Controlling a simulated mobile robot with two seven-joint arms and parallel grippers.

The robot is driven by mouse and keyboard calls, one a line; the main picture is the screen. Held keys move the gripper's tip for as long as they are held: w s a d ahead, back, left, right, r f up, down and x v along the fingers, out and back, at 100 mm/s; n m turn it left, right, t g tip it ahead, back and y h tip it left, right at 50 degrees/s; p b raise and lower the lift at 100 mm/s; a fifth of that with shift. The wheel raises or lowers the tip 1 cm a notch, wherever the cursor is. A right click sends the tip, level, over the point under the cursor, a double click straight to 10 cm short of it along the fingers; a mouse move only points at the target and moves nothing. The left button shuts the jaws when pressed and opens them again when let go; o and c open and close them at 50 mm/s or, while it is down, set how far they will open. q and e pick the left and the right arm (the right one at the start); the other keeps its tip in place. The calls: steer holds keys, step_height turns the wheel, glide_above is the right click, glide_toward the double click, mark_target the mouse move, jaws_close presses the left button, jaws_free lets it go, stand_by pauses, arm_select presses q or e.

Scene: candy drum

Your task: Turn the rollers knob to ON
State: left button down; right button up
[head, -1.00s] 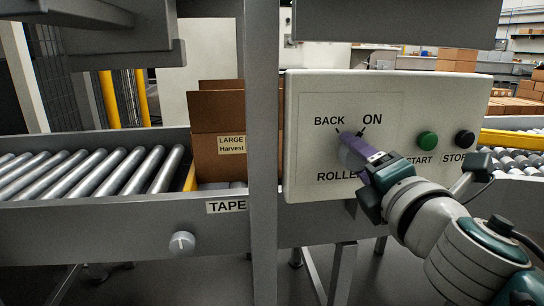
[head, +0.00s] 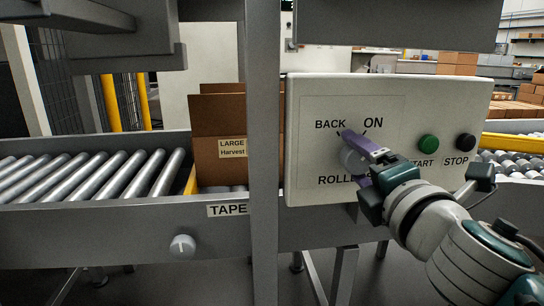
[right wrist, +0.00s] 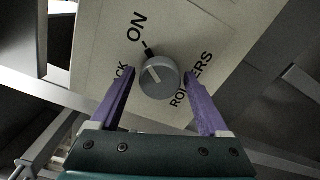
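The rollers knob (head: 352,161) is a round grey dial on the white control panel (head: 303,110), below the BACK and ON labels. My right gripper (right wrist: 159,73) is open, with one purple finger on each side of the knob. Gaps show between the fingers and the knob, so it is not gripped. In the head view the right gripper (head: 350,157) partly covers the knob and the ROLLERS label. My left gripper is not in view.
A green START button (head: 428,143) and a black STOP button (head: 465,142) sit right of the knob. A grey post (head: 263,150) stands just left of the panel. A TAPE knob (head: 182,245) is on the conveyor frame, with a cardboard box (head: 215,120) behind.

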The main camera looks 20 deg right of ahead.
steer(key=shift+o, duration=0.5)
steer(key=v, duration=1)
steer(key=shift+b, duration=0.4)
steer(key=shift+d, duration=0.1)
